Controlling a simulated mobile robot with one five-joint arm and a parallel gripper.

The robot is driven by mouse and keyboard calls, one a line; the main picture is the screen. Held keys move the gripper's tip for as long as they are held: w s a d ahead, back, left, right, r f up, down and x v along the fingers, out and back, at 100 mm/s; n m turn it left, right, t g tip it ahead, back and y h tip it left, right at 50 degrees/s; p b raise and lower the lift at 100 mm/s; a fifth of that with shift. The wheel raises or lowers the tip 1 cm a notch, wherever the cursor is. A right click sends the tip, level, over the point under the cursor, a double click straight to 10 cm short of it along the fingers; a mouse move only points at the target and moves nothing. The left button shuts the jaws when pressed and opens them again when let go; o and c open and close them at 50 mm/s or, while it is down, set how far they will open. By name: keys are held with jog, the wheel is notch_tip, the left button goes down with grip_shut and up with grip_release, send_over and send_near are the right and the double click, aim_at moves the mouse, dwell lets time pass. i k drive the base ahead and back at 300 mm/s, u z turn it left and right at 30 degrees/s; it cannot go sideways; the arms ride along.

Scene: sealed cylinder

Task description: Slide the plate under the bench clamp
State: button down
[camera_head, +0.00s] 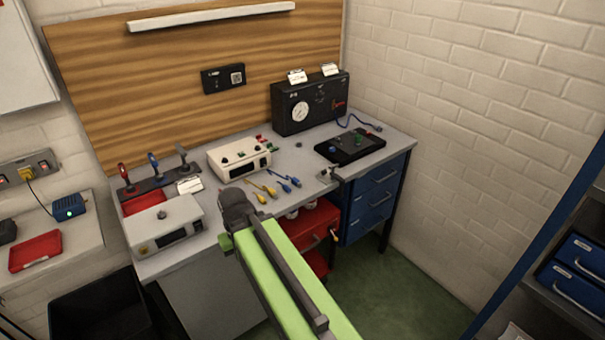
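A small grey metal clamp (328,175) sits at the front edge of the bench, right of centre; it looks like the bench clamp. A flat black plate-like board (350,146) with a green part on it lies on the bench top behind the clamp. I cannot tell for sure whether this is the task's plate. The board is apart from the clamp. My green arm reaches up from the bottom of the picture to a dark joint left of the clamp, in front of the bench. My gripper's fingers do not show; they are hidden beyond or below that joint.
The grey bench (225,190) holds a cream instrument box (239,157), a black gauge box (310,105), a white box (165,226) and yellow and blue tools. A red cart (308,226) stands below the front edge, beside blue drawers (374,208). Green floor (405,285) is clear at right.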

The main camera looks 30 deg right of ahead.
aim_at(324, 176)
jog(key=u, duration=1.65)
jog(key=k, duration=1)
jog(key=z, duration=0.9)
jog(key=i, duration=1)
jog(key=u, duration=0.1)
